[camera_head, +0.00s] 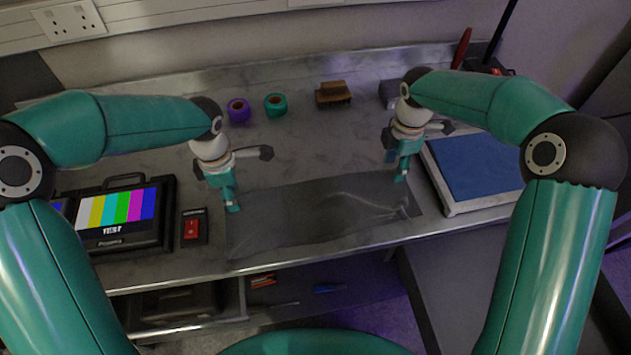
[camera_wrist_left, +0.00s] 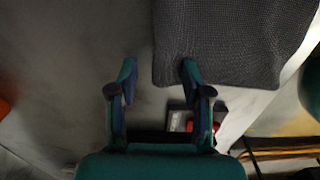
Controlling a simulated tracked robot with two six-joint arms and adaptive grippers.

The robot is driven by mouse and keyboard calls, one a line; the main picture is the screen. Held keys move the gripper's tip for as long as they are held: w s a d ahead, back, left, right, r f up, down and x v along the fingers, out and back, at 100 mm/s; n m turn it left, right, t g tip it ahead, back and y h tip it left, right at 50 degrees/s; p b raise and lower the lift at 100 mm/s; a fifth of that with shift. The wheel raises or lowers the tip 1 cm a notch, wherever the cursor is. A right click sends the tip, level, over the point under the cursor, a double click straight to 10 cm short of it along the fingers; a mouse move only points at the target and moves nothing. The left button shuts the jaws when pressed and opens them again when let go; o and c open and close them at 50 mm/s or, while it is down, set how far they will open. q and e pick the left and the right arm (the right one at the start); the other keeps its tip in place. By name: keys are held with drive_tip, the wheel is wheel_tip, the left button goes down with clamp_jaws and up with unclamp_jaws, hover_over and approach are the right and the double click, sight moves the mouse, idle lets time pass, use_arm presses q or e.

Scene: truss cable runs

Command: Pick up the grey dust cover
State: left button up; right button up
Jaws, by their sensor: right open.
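The grey dust cover (camera_head: 310,215) is a thin dark sheet lying on the front middle of the metal bench, with a faint crease toward its right side. My left gripper (camera_head: 232,208) points down at its left edge. In the left wrist view, the cover (camera_wrist_left: 232,40) is dark woven cloth, and the left gripper (camera_wrist_left: 158,68) is open, with one finger over the cloth's edge and the other outside it. I cannot tell whether the fingers touch it. My right gripper (camera_head: 402,177) is open near the cover's back right corner; its contact is unclear.
A monitor with colour bars (camera_head: 118,213) and a red switch box (camera_head: 193,227) stand left of the cover. A blue pad in a white frame (camera_head: 475,165) is at right. Purple tape (camera_head: 238,110), green tape (camera_head: 275,105) and a brush (camera_head: 332,94) sit behind.

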drive_tip(key=shift+f, duration=0.15)
use_arm(q)
drive_tip(key=shift+s+f, duration=0.1)
drive_tip(key=shift+s, duration=0.05)
clamp_jaws()
use_arm(e)
drive_tip(key=shift+s, duration=0.1)
clamp_jaws()
drive_tip(key=shift+s+f, duration=0.1)
drive_tip(key=shift+f, duration=0.05)
